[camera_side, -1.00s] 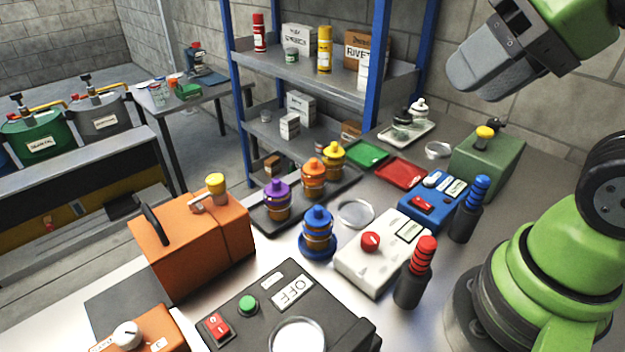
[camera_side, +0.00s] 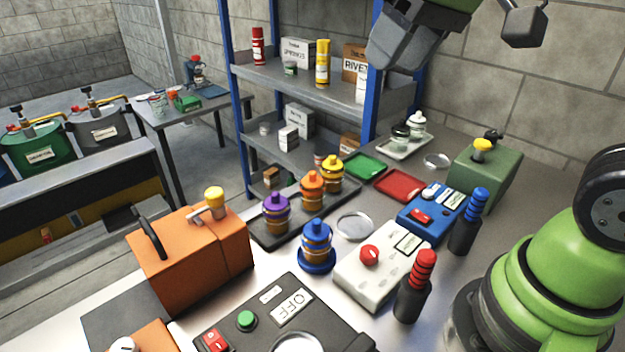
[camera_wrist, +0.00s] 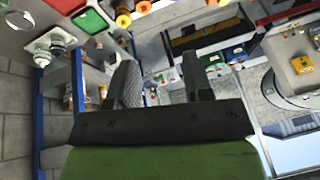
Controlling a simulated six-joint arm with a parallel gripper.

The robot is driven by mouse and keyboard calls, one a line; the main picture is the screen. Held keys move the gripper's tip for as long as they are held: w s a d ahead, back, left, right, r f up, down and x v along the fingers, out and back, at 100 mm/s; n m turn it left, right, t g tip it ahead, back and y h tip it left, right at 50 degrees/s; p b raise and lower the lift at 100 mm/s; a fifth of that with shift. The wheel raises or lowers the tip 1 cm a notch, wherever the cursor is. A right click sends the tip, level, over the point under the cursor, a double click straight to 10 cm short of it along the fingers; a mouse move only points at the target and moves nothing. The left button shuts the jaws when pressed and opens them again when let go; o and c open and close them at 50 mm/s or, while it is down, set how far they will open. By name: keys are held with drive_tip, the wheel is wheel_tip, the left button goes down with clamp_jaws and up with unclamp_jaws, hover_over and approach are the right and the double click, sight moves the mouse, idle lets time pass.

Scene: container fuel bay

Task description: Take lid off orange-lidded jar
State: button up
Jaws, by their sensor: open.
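The orange-lidded jar (camera_side: 313,188) stands upright on a dark tray (camera_side: 262,236) in the side view, lid on. It is between a purple-lidded jar (camera_side: 276,212) and a yellow-lidded jar (camera_side: 332,173). A blue-lidded jar (camera_side: 317,245) stands in front of the tray on a blue round base. My gripper (camera_side: 398,42) is high at the top of the side view, well above the jars and apart from them. In the wrist view its two fingers (camera_wrist: 160,66) are spread with nothing between them. Small jar tops show at that view's upper edge, too cropped to identify surely.
Blue shelf posts (camera_side: 228,100) and loaded metal shelves (camera_side: 290,82) stand behind the tray. A clear round dish (camera_side: 354,226), a white box with red knob (camera_side: 378,262) and an orange case (camera_side: 192,252) are near the jars. Green (camera_side: 364,166) and red (camera_side: 400,185) trays lie to the right.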

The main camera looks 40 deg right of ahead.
drive_tip(key=w+d+f+n+g, duration=0.25)
drive_tip(key=w+f, duration=0.45)
drive_tip(key=w, duration=0.4)
drive_tip(key=n+g+h, duration=0.1)
drive_tip(key=n+g, duration=0.1)
hover_over(312, 172)
drive_tip(key=f, duration=1.2)
drive_tip(key=shift+s+d+f, duration=0.15)
drive_tip(key=shift+s, duration=0.05)
drive_tip(key=shift+w+f, duration=0.15)
drive_tip(key=shift+f, duration=2.95)
clamp_jaws()
